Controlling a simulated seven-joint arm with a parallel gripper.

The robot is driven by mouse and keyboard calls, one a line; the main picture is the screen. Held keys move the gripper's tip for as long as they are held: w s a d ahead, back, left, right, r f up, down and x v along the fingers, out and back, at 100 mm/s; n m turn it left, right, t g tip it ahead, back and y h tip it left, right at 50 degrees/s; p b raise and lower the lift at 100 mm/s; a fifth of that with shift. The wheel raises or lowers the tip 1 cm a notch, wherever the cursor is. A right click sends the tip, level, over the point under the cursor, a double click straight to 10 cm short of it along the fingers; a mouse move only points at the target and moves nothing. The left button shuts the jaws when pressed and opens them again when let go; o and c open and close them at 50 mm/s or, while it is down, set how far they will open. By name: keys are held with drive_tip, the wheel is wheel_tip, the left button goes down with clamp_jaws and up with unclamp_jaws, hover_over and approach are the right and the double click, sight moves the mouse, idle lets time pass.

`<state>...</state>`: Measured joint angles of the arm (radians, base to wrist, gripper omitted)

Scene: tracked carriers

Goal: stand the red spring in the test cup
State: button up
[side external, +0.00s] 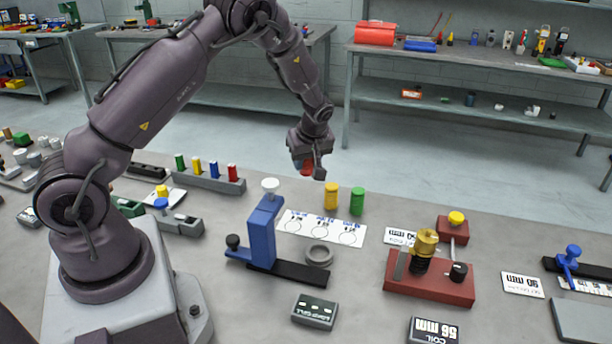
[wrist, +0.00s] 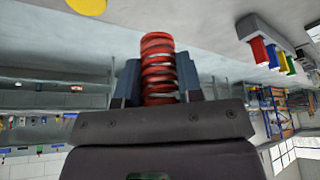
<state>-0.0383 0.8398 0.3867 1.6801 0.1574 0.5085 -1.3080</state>
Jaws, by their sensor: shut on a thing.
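My gripper (side external: 307,160) is shut on the red spring (side external: 307,169) and holds it in the air, above and behind the white card with circles. In the wrist view the red coil (wrist: 159,70) sits between the two fingers of the gripper (wrist: 159,80), its end sticking out past them. A shallow round grey cup (side external: 319,255), which looks like the test cup, stands on the bench beside the black base of the blue press. The spring is well above and apart from it. The cup does not show clearly in the wrist view.
The blue press (side external: 264,230) with a white knob stands left of the cup. A yellow cylinder (side external: 331,196) and a green cylinder (side external: 357,201) stand behind the white card (side external: 322,228). A red fixture (side external: 430,280) is at right, a grey rack (side external: 208,180) at left.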

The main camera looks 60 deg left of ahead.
drive_tip(key=s+d+r+m+t, duration=0.1)
drive_tip(key=d+m, duration=0.1)
drive_tip(key=d, duration=0.7)
drive_tip(key=s+d+r+m+t, duration=0.1)
drive_tip(key=s+d+m, duration=0.1)
drive_tip(key=d, duration=0.7)
drive_tip(key=shift+m+h, duration=0.3)
drive_tip(key=shift+s+d+f, duration=0.1)
drive_tip(key=shift+s+f, duration=0.45)
drive_tip(key=shift+f, duration=0.35)
drive_tip(key=shift+s+f, duration=0.6)
drive_tip(key=shift+f, duration=0.35)
drive_tip(key=shift+s+d+f, duration=0.1)
drive_tip(key=shift+s+f, duration=0.45)
drive_tip(key=shift+f, duration=0.35)
drive_tip(key=shift+f, duration=2.15)
drive_tip(key=o, duration=1.5)
drive_tip(key=shift+r, duration=0.15)
